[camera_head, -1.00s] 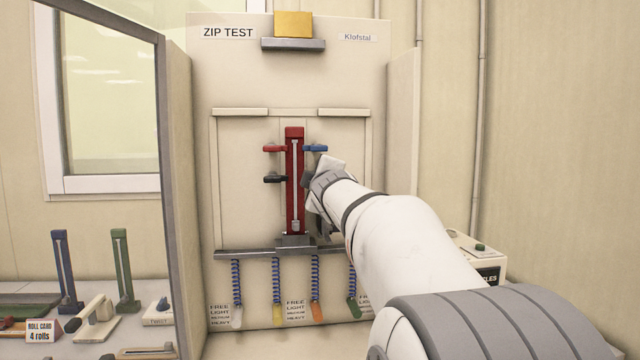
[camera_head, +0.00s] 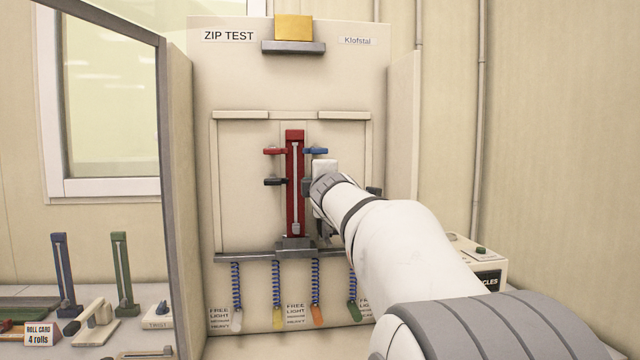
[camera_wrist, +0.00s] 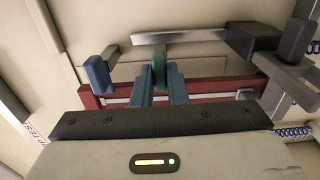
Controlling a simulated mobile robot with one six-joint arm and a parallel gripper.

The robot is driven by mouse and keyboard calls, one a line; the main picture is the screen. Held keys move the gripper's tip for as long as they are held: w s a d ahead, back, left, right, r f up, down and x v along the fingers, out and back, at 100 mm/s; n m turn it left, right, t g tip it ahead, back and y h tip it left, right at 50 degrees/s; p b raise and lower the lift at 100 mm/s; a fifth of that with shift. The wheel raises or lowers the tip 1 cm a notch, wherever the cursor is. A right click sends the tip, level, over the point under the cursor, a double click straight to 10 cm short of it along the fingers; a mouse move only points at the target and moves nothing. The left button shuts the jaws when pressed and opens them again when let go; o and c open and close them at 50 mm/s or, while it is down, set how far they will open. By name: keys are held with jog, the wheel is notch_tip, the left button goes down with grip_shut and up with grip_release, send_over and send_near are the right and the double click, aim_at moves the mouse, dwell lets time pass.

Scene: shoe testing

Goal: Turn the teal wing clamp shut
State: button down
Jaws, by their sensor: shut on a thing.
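The teal wing clamp (camera_wrist: 159,68) shows in the wrist view between the two blue-grey fingers of my gripper (camera_wrist: 160,75), which are shut on it. It sits beside the red zip holder (camera_head: 294,185), which stands upright on the test panel; the holder also shows in the wrist view (camera_wrist: 215,88). In the head view my gripper (camera_head: 313,189) is at the holder's right side, below the blue wing clamp (camera_head: 316,151). My wrist hides the teal clamp there, and I cannot tell its exact angle.
A red wing clamp (camera_head: 274,151) and a black wing clamp (camera_head: 274,182) are on the holder's left side. A grey ledge (camera_head: 230,257) with several hanging springs runs below. Side walls (camera_head: 403,150) flank the panel. A small box (camera_head: 480,260) stands at right.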

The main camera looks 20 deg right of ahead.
jog(key=shift+f, duration=0.1)
jog(key=c, duration=1.4)
grip_release()
jog(key=shift+c, duration=0.2)
jog(key=v, duration=0.7)
jog(key=shift+s, duration=0.35)
jog(key=shift+a, duration=0.15)
